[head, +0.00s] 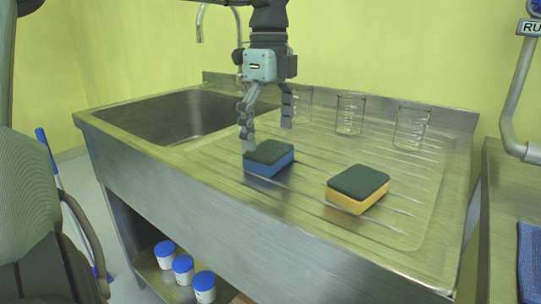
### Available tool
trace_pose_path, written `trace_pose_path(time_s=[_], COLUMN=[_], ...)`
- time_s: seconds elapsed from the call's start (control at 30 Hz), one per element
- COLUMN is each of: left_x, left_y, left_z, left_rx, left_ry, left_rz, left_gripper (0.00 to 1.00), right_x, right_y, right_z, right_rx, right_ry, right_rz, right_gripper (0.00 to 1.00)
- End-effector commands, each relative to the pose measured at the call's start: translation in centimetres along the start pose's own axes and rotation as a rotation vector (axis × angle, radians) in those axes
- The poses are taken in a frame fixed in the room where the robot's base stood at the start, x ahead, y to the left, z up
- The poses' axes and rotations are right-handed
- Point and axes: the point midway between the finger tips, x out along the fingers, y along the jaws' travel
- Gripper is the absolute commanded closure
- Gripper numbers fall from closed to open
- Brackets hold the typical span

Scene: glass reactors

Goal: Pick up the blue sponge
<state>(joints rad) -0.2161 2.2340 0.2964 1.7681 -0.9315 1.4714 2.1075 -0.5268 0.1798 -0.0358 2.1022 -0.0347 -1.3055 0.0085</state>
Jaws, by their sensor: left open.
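The blue sponge (268,166) has a dark green top and lies flat on the ribbed drainboard of the steel sink unit (330,235), right of the basin. My left gripper (267,135) hangs down from above and is open, with nothing between its fingers. Its left finger overlaps the sponge's far left corner in the picture. Its right finger ends higher, above and behind the sponge. I cannot tell whether a finger touches the sponge. My right gripper does not show.
A yellow sponge (350,198) with a green top lies to the right. Glass beakers (349,115) stand along the back of the drainboard. The sink basin (175,115) is at left. Several white jars with blue lids (183,269) stand on the shelf below.

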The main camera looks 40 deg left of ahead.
Motion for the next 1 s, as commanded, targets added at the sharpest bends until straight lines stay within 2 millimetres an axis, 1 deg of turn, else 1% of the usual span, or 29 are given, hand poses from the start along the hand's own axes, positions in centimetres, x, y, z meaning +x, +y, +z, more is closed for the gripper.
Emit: trace_pose_path(time_s=[0.03,0.1,0.2,0.47,0.57,0.7,1.0], left_x=[0.9,1.9,2.8,3.0,3.0,3.0,3.0], left_y=[0.3,0.2,0.2,0.1,0.1,0.1,0.1], left_z=[0.0,0.0,0.0,0.1,0.1,0.1,0.1], left_rx=[0.001,0.000,-0.001,-0.002,-0.002,-0.002,-0.002], left_ry=[0.002,0.000,0.001,-0.001,-0.001,-0.001,-0.001], left_rz=[0.004,0.003,0.001,-0.001,-0.001,-0.001,-0.001], left_gripper=[0.00,0.00,0.00,0.00,0.11,0.29,0.29], right_x=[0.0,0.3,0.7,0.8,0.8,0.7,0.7], right_y=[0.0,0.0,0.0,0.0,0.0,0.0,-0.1], right_z=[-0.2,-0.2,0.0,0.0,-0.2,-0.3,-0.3], right_rx=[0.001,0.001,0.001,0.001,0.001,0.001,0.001], right_ry=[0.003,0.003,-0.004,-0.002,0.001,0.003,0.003], right_rz=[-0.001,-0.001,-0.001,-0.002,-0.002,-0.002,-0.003], right_gripper=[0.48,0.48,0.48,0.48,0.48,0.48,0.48])
